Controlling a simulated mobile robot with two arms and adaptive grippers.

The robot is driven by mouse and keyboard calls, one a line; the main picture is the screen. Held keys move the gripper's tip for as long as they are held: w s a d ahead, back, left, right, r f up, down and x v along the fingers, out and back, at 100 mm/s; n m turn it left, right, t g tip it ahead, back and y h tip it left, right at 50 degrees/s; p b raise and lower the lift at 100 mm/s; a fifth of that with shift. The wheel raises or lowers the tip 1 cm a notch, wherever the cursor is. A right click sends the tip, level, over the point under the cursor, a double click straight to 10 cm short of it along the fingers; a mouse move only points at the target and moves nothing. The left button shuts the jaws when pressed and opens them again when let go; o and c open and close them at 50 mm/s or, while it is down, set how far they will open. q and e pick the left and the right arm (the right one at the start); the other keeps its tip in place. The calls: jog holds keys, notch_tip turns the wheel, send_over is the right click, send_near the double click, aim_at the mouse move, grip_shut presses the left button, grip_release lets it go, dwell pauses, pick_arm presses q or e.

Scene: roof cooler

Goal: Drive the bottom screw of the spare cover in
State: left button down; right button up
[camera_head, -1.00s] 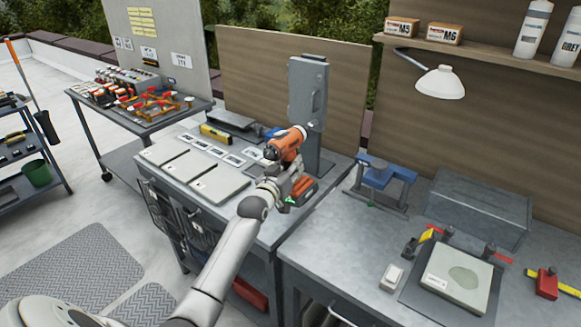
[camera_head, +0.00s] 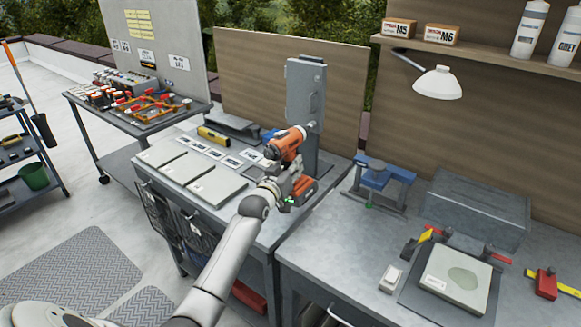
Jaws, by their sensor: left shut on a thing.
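The spare cover seems to be the tall grey upright panel (camera_head: 303,95) at the back of the middle bench. Its bottom screw is too small or hidden to make out. My left gripper (camera_head: 290,185) is shut on an orange and black cordless drill (camera_head: 287,145). The drill is upright, its battery low in the grip, and its nose points right and away at the lower part of the cover. Whether the bit touches a screw I cannot tell. My right gripper is out of view.
Grey flat plates (camera_head: 214,189) and a row of white cards lie on the middle bench left of the drill. A yellow level (camera_head: 213,135) lies behind them. A blue clamp stand (camera_head: 378,181), a lamp (camera_head: 438,83) and a grey box (camera_head: 478,208) are on the right.

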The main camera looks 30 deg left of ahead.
aim_at(286, 167)
pick_arm(q)
jog(key=shift+w+r, duration=0.3)
jog(key=shift+r, duration=0.2)
jog(key=shift+w, duration=0.1)
dwell(0.6)
jog(key=shift+w+d+f+p, duration=0.2)
jog(key=shift+w+p, duration=0.1)
jog(key=shift+p, duration=0.3)
dwell(0.9)
jog(key=shift+s, duration=0.1)
dwell(0.4)
jog(key=shift+s+f+p, duration=0.1)
jog(key=shift+s+p, duration=0.3)
jog(key=shift+p, duration=0.25)
jog(key=shift+s+a+p, duration=0.15)
jog(key=shift+s+p, duration=0.5)
jog(key=shift+s, duration=0.25)
jog(key=shift+s+a+p, duration=0.1)
jog(key=shift+s+p, duration=0.5)
jog(key=shift+s, duration=0.3)
jog(key=shift+s+a+p, duration=0.1)
jog(key=shift+s+p, duration=0.6)
jog(key=shift+s, duration=0.4)
